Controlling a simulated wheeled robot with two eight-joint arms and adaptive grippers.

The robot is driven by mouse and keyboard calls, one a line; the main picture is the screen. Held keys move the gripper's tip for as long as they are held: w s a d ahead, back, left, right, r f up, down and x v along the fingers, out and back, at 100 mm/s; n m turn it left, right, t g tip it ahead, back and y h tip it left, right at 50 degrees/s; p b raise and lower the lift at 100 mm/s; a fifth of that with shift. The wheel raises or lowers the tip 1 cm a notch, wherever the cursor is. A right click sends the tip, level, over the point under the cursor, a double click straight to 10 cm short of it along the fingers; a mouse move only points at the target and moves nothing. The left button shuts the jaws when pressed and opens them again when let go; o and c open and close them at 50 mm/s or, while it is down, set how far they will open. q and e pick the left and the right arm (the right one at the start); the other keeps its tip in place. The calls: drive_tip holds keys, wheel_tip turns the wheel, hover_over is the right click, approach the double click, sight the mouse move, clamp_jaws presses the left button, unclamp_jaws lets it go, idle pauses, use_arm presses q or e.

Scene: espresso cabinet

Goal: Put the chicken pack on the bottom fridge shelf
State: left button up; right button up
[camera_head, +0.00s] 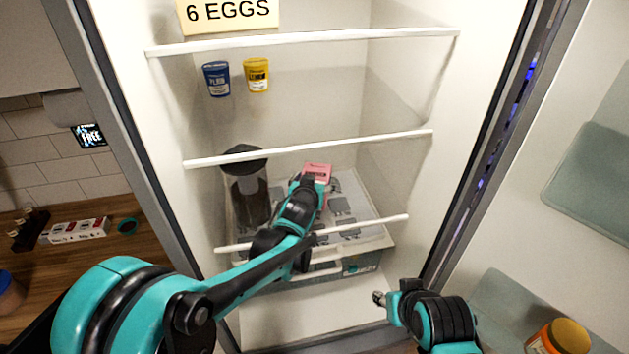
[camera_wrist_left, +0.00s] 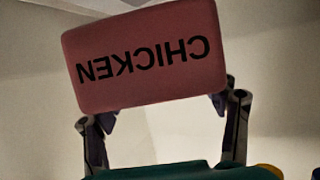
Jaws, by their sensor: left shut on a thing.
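The chicken pack (camera_head: 318,171) is a pink-red block deep inside the fridge, at the back of the bottom shelf area. My left gripper (camera_head: 309,183) is shut on it. In the left wrist view the chicken pack (camera_wrist_left: 143,55) fills the upper middle, slightly tilted, with its label upside down, between the fingers of the left gripper (camera_wrist_left: 162,110). The bottom fridge shelf (camera_head: 395,219) is a clear sheet with a white front bar. I cannot tell whether the pack touches it. My right gripper (camera_head: 380,298) is outside, low in front of the fridge; its fingers are too small to read.
A dark-lidded pitcher (camera_head: 250,190) stands left of my left gripper on the bottom shelf. A drawer (camera_head: 360,262) lies under that shelf. Blue (camera_head: 216,79) and yellow (camera_head: 256,75) cups and an egg box (camera_head: 228,14) are higher up. The bottom shelf's right side looks clear.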

use_arm(q)
drive_tip(key=o, duration=1.7)
drive_tip(key=shift+r, duration=0.15)
drive_tip(key=p+v, duration=0.2)
drive_tip(key=v, duration=1)
drive_tip(key=shift+s, duration=0.1)
